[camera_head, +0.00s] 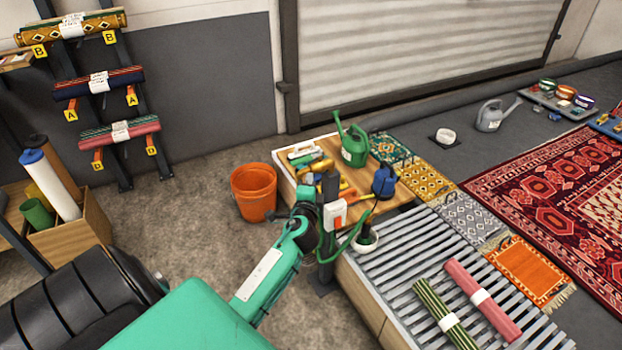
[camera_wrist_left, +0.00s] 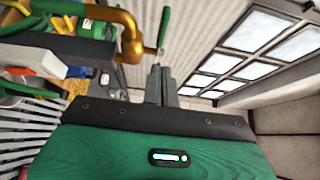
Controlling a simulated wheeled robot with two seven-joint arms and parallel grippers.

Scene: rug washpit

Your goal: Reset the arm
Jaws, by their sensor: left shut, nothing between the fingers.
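My left arm (camera_head: 265,275) reaches from the lower left of the head view toward the dark post at the end of the slatted bench. My left gripper (camera_head: 307,180) is beside this post, small and partly lost against the cluttered tray behind it. In the left wrist view its fingers (camera_wrist_left: 162,84) are together, with nothing between them. They point up toward the shutter and windows. A brass pipe (camera_wrist_left: 131,38) is close to the left of the fingers there; I cannot tell the exact gap. My right gripper is not in view.
The post (camera_head: 329,190) carries a green hose. A green watering can (camera_head: 353,147) and tools stand close behind. An orange bucket (camera_head: 254,193) is on the floor to the left. Two rolled rugs lie on the slatted bench (camera_head: 400,285). The floor left of the bucket is clear.

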